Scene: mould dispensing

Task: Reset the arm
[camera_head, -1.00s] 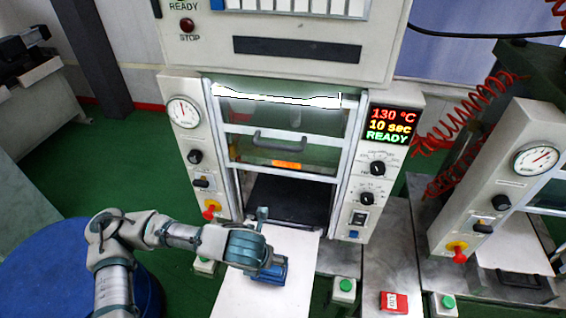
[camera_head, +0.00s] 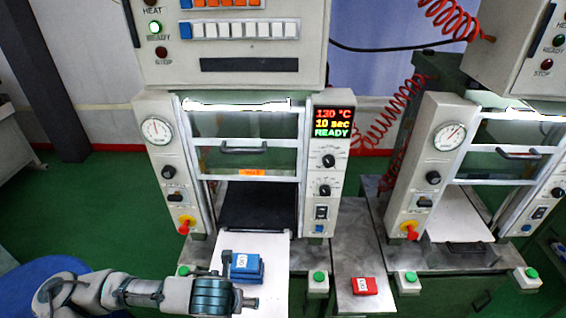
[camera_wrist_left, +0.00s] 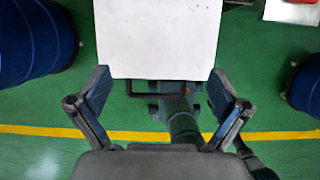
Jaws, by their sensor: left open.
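My left gripper (camera_head: 240,292) is low in the head view, over the near part of a white board (camera_head: 275,255) in front of the press. It is apart from the blue labelled block (camera_head: 246,267), which rests on that board just beyond it. In the left wrist view the fingers of my left gripper (camera_wrist_left: 163,82) are spread wide with nothing between them. The end of the white board (camera_wrist_left: 158,35) is below, with a dark handle (camera_wrist_left: 155,90) at its edge. The blue block is not visible there. My right gripper is out of view.
The press (camera_head: 325,165) has a dark lower opening (camera_head: 258,205) and a READY display. A red labelled block (camera_head: 364,286) lies on the metal bench to the right, among green buttons (camera_head: 318,277). A second press (camera_head: 440,165) stands further right. Blue drums flank the board in the wrist view.

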